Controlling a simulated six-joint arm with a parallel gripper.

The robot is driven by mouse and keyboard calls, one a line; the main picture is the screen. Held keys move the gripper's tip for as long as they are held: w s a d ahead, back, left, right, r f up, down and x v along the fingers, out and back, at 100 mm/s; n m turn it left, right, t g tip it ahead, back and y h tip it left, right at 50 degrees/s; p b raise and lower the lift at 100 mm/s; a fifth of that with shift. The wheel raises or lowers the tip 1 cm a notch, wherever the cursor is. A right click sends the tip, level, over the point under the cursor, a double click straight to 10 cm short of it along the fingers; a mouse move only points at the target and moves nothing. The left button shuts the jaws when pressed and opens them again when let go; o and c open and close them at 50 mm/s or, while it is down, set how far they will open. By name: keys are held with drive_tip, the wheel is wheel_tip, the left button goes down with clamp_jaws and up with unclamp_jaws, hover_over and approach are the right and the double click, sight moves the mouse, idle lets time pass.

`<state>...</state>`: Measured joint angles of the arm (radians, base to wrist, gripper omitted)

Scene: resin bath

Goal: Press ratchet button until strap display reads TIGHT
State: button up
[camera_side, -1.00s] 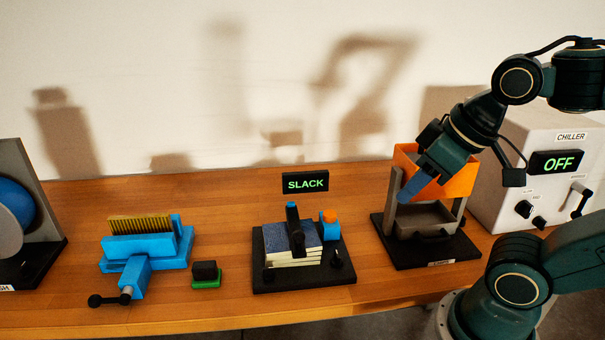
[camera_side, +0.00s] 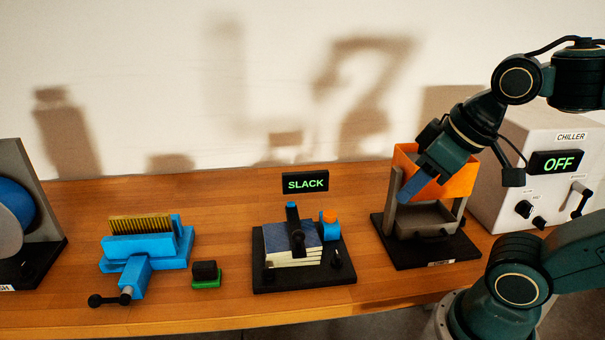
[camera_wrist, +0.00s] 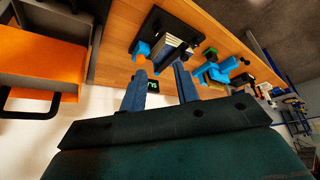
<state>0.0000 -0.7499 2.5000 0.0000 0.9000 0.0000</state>
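The strap display (camera_side: 305,182) reads SLACK in green, standing behind a black base (camera_side: 340,275). On the base lies a stack of pale boards (camera_side: 292,259) with a dark blue top and a black strap (camera_side: 295,228) over it. The ratchet, a blue block (camera_side: 327,231) with an orange button (camera_side: 331,216), sits at the stack's right side. My gripper (camera_side: 410,192) is to the right of the ratchet, apart from it, in front of an orange hopper. The wrist view shows its two blue fingers (camera_wrist: 160,70) spread, with nothing between them.
The orange hopper (camera_side: 460,178) on its stand is close to my gripper. A white chiller (camera_side: 500,155) reading OFF stands at the right. A blue vise (camera_side: 145,250) and a small black-and-green block (camera_side: 205,273) are at the left.

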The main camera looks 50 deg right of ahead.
clamp_jaws()
idle(1.8)
